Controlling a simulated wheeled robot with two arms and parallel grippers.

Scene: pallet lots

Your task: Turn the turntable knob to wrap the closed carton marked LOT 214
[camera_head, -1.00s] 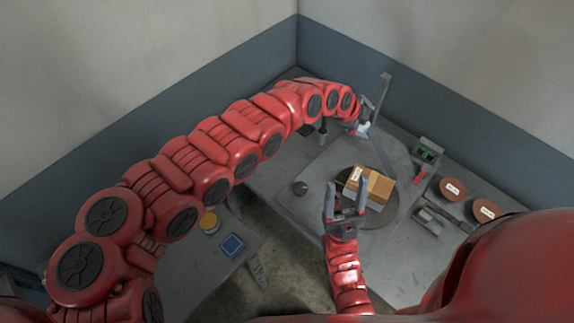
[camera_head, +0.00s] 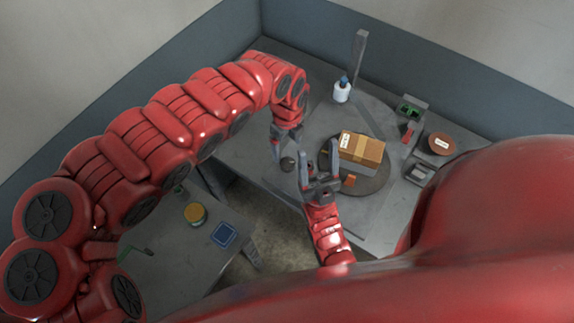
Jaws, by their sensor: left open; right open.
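The closed tan carton (camera_head: 364,150) sits on the dark round turntable plate (camera_head: 376,181). It has a white label on its left end, too small to read. The dark round knob (camera_head: 288,163) is on the grey tabletop left of the plate. My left gripper (camera_head: 284,146) is open and empty, pointing down close to the knob; contact cannot be told. My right gripper (camera_head: 318,158) is open and empty, in front of the carton on its left side, and overlaps the plate's left edge in view.
A white bottle with a blue cap (camera_head: 342,92) stands near the grey mast (camera_head: 359,62). Right of the plate are a green device (camera_head: 411,109), a red item (camera_head: 408,133), a brown disc (camera_head: 441,144) and a grey fixture (camera_head: 418,172). The lower table holds a yellow round item (camera_head: 195,213) and blue square (camera_head: 223,235).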

